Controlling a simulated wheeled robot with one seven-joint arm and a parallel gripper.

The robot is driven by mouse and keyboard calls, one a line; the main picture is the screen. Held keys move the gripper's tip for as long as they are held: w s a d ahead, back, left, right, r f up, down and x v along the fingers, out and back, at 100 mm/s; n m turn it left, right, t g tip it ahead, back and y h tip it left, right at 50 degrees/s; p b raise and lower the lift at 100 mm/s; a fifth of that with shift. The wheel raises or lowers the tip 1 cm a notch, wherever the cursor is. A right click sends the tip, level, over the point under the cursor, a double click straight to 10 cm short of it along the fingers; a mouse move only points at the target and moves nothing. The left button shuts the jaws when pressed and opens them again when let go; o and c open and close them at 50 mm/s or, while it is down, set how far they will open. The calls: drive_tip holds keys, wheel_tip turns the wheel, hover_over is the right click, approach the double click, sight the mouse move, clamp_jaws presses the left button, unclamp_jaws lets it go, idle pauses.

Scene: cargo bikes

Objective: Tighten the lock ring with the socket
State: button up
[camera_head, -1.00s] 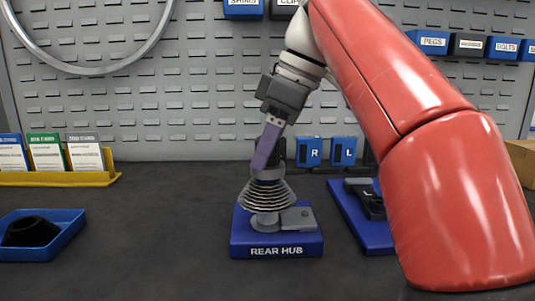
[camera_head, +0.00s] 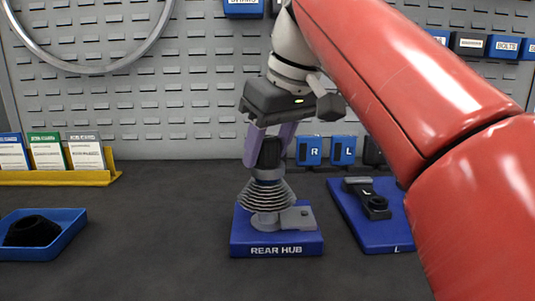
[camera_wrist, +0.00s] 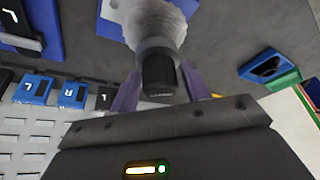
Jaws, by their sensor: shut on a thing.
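My gripper (camera_head: 267,160) is above the rear hub stand (camera_head: 276,243), its two purple fingers shut on the dark socket (camera_head: 268,153). In the wrist view the socket (camera_wrist: 159,72) sits between the fingers, over the cassette. The socket points down and appears upright, its lower end at the top of the ridged grey sprocket stack (camera_head: 266,195). The lock ring is hidden under the socket, so I cannot tell how fully the two engage.
A blue mat (camera_head: 358,222) with a dark L crank arm (camera_head: 372,200) lies right of the stand. A blue tray (camera_head: 62,238) with a black part is at left. Blue R (camera_head: 309,151) and L (camera_head: 343,151) boxes stand behind. Bench between tray and stand is clear.

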drive_tip(key=shift+m, duration=0.6)
drive_tip(key=m+h, duration=0.1)
drive_tip(key=m, duration=0.1)
drive_tip(key=m+h, duration=0.1)
drive_tip(key=m, duration=0.1)
drive_tip(key=shift+f+m+t, duration=0.2)
drive_tip(key=shift+m+t, duration=0.2)
drive_tip(key=shift+m, duration=0.3)
drive_tip(key=m+h, duration=0.1)
drive_tip(key=m, duration=0.2)
drive_tip(key=m+h, duration=0.1)
drive_tip(key=m, duration=0.1)
drive_tip(key=shift+a+m+h, duration=0.1)
drive_tip(key=shift+m+h, duration=0.2)
drive_tip(key=shift+m, duration=0.1)
drive_tip(key=shift+r, duration=1.1)
